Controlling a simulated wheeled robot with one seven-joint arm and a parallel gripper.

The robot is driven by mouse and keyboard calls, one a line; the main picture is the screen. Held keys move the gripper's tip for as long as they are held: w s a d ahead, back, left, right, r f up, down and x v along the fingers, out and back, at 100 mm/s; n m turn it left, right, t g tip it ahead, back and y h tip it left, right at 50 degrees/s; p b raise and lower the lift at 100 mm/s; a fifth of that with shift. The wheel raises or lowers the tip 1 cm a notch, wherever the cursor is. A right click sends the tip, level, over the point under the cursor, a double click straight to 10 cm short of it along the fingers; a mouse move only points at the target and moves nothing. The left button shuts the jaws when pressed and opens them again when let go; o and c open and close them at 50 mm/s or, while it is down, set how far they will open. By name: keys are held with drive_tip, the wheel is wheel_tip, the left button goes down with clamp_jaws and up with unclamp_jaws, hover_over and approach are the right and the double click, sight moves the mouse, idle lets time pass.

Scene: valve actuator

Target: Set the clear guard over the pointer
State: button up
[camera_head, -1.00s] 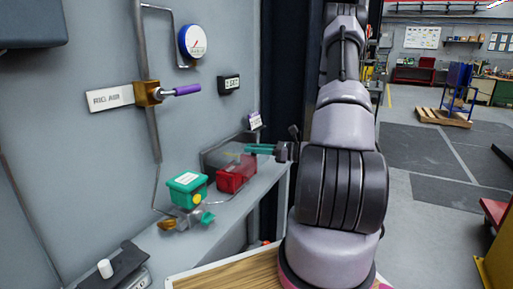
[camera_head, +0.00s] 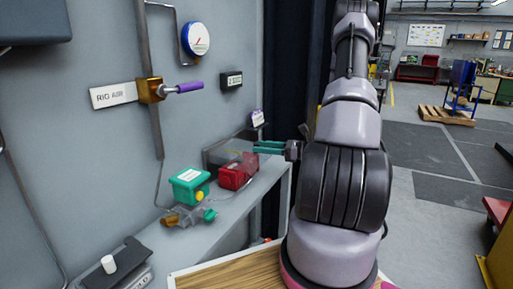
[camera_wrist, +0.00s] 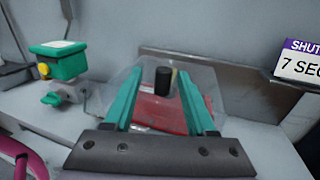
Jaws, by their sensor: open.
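The clear guard (camera_wrist: 205,85) is a see-through cover with a black knob (camera_wrist: 162,80). In the wrist view it appears over or in front of a red box (camera_wrist: 150,112); whether they touch is unclear. A green actuator (camera_head: 188,184) with a yellow piece (camera_head: 199,196), possibly the pointer, stands nearer on the shelf.
The grey shelf (camera_head: 226,215) runs along the wall. A pipe with a purple-handled valve (camera_head: 183,88) and a gauge (camera_head: 195,38) is above. A shutter sign (camera_wrist: 305,60) stands right in the wrist view. A dark device with a white knob (camera_head: 108,264) is at lower left.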

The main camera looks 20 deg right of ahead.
drive_tip(key=v, duration=0.8)
drive_tip(key=shift+s, duration=0.15)
drive_tip(key=shift+d, duration=0.1)
drive_tip(key=s+a+r+n+g+h, duration=0.55)
drive_tip(key=a+r+n+g, duration=0.45)
drive_tip(key=a+r+n, duration=0.3)
drive_tip(key=s+a+r+n+t+h, duration=0.2)
drive_tip(key=s+r+n+t+h, duration=0.1)
drive_tip(key=r, duration=0.3)
drive_tip(key=s+a+r+n+t+h, duration=0.2)
drive_tip(key=s+r+n+t+h, duration=0.1)
drive_tip(key=s+r+n+h, duration=0.1)
wheel_tip(320, 180, up, 2)
drive_tip(key=shift+s+a+r+n, duration=0.25)
drive_tip(key=shift+s+n, duration=0.35)
drive_tip(key=shift+s, duration=0.35)
drive_tip(key=shift+a, duration=0.1)
